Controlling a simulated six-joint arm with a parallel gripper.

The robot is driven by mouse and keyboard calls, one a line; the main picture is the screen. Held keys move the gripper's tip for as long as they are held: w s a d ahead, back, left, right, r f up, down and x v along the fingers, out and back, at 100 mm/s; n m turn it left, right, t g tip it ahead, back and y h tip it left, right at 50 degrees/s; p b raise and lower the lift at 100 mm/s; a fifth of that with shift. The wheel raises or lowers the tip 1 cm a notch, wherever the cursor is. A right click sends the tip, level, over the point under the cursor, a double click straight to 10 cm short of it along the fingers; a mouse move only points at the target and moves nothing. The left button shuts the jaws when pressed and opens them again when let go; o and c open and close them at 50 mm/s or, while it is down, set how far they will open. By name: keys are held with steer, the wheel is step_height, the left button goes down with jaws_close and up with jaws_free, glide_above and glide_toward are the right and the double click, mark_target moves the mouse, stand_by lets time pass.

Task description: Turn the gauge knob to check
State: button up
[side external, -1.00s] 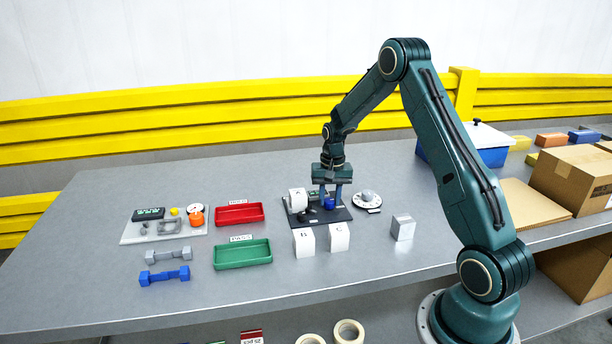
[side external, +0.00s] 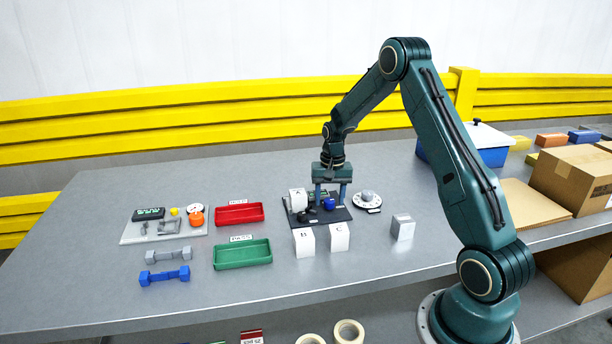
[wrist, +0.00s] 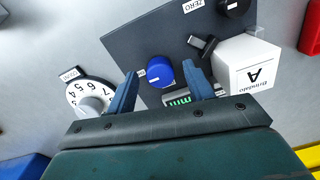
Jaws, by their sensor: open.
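The gauge is a dark plate (wrist: 130,38) with a blue round knob (wrist: 160,70), a black knob (wrist: 233,7) by a ZERO label, a black lever-like part (wrist: 203,47) and a lit green display (wrist: 180,99) partly hidden by my gripper. My gripper (wrist: 160,77) is open, with one finger on each side of the blue knob and visible gaps. In the side view the blue knob (side external: 329,203) sits between the fingers of my gripper (side external: 331,196), low over the plate. The small label beside the blue knob is partly covered.
A white block marked A (wrist: 250,70) stands on the plate. A numbered white dial (wrist: 90,98) lies beside it. Blocks B (side external: 303,241) and C (side external: 339,237) stand in front. Red (side external: 240,213) and green (side external: 243,253) trays lie left.

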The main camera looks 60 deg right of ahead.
mark_target(331, 200)
step_height(331, 200, up, 14)
steer(key=shift+s+f, duration=0.15)
stand_by(0.5)
steer(key=shift+d, duration=0.1)
steer(key=s+a+r+n+t, duration=0.1)
steer(key=s+a+r+n, duration=0.1)
steer(key=s+a+r, duration=0.3)
steer(key=s+a+r+n+t, duration=0.1)
steer(key=a+r+n, duration=0.15)
steer(key=a, duration=0.45)
steer(key=s+a+r+n, duration=0.1)
steer(key=s+a+r, duration=0.2)
steer(key=a+r, duration=0.15)
steer(key=s+a+n+t, duration=0.1)
steer(key=s+a+n, duration=0.1)
steer(key=s+a, duration=0.3)
steer(key=s+a+f+n+t, duration=0.1)
steer(key=s+a+n+t, duration=0.1)
steer(key=s+a, duration=0.3)
steer(key=s+n, duration=0.1)
steer(key=s, duration=0.3)
steer(key=shift+s+a+f, duration=0.2)
steer(key=shift+s, duration=0.2)
steer(key=shift+w, duration=0.1)
stand_by(1.5)
